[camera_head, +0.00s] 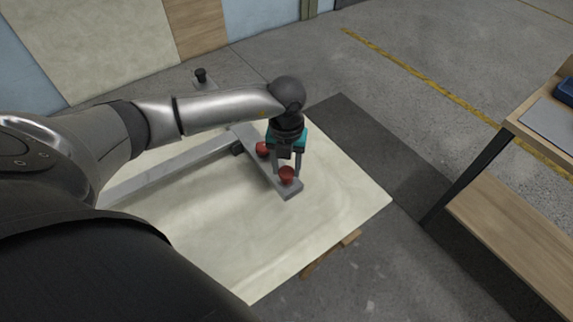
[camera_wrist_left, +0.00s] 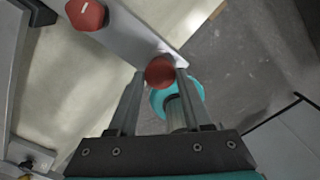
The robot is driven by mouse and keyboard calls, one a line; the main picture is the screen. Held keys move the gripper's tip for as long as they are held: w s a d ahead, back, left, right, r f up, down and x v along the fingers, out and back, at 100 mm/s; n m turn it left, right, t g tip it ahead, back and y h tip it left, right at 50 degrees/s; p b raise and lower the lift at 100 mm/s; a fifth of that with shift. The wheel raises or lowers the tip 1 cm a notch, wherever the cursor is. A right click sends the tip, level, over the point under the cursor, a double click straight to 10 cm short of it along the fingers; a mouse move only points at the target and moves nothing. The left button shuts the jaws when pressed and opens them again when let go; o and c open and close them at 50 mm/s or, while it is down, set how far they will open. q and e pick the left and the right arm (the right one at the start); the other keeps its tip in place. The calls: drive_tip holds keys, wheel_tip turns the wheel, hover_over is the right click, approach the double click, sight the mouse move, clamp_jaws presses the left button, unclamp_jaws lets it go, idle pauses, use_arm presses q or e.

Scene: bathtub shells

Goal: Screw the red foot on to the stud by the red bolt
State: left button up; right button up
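My left gripper (camera_head: 287,172) points down over the end of a grey metal bar (camera_head: 290,194). Its fingers are on both sides of the round red foot (camera_head: 287,176) and appear to touch it. In the left wrist view the red foot (camera_wrist_left: 160,71) sits between the fingertips (camera_wrist_left: 161,77), at the end of the bar (camera_wrist_left: 135,35). The stud is hidden, so I cannot tell how the foot sits on it. The red bolt (camera_head: 262,149) is farther back on the bar; its six-sided head (camera_wrist_left: 86,14) shows in the left wrist view. My right gripper is not in view.
The bar joins a long grey rail (camera_head: 165,174) over a large pale panel (camera_head: 330,205). A dark fitting (camera_head: 201,76) stands behind my arm. A wooden shelf unit (camera_head: 520,222) stands to the right, with open floor between. A teal ring (camera_wrist_left: 183,94) shows behind the fingers.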

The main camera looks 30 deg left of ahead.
use_arm(q)
clamp_jaws()
drive_tip(key=m+b, duration=0.1)
drive_tip(key=m, duration=0.2)
drive_tip(key=m+b, duration=0.1)
drive_tip(key=m, duration=0.2)
drive_tip(key=shift+m, duration=0.4)
drive_tip(key=m+b, duration=0.2)
drive_tip(key=m, duration=0.4)
drive_tip(key=shift+b, duration=0.3)
drive_tip(key=shift+m, duration=0.3)
drive_tip(key=o, duration=0.7)
unclamp_jaws()
drive_tip(key=shift+c, duration=0.4)
